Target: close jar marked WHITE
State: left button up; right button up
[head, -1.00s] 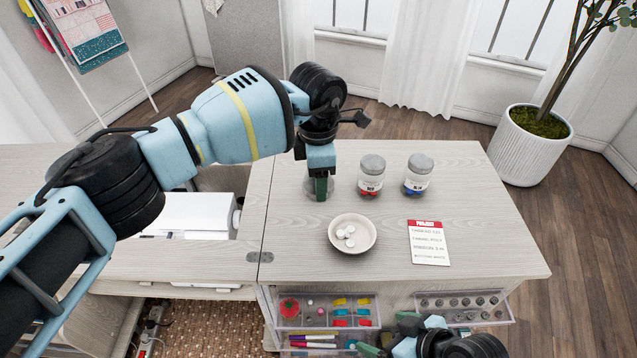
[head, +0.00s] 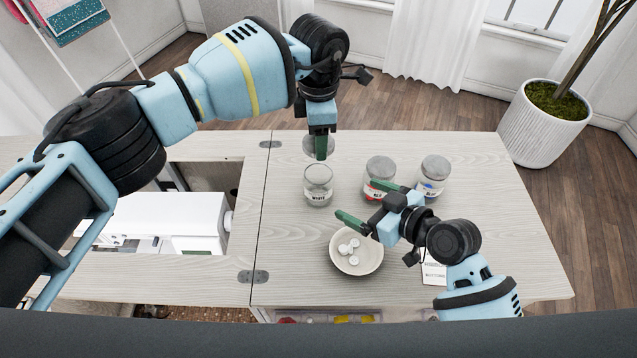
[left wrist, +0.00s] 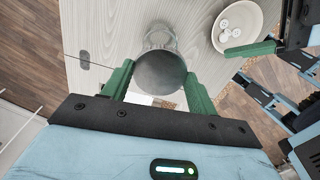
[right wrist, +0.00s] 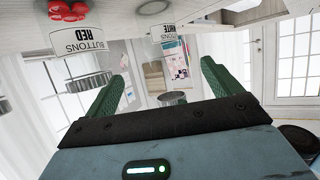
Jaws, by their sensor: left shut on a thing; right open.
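The glass jar marked WHITE (head: 319,186) stands upright on the table, its top uncovered; I see no buttons in it. My left gripper (head: 320,150) is shut on a round grey lid (left wrist: 160,73), held apart from the jar and behind it in the head view. In the left wrist view the lid sits between the green fingers and the clear jar (left wrist: 158,37) shows beyond it. My right gripper (head: 367,204) is open and empty, in front and right of the jar, fingers pointing left toward it. The right wrist view shows the jar's WHITE label (right wrist: 173,58).
A jar marked RED (head: 379,190) and a jar marked BLUE (head: 432,178), both lidded, stand to the right. A dish (head: 341,266) with several white buttons lies in front, close to my right gripper. A printed card (head: 434,274) is partly hidden by my right arm.

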aim_at(329, 186)
jog(key=shift+a, duration=0.1)
jog(key=x, duration=1.2)
jog(key=shift+c, duration=0.2)
jog(key=c, duration=1.4)
pick_arm(q)
jog(key=shift+f, duration=2.45)
jog(key=shift+f, duration=0.9)
jog(key=shift+f, duration=0.55)
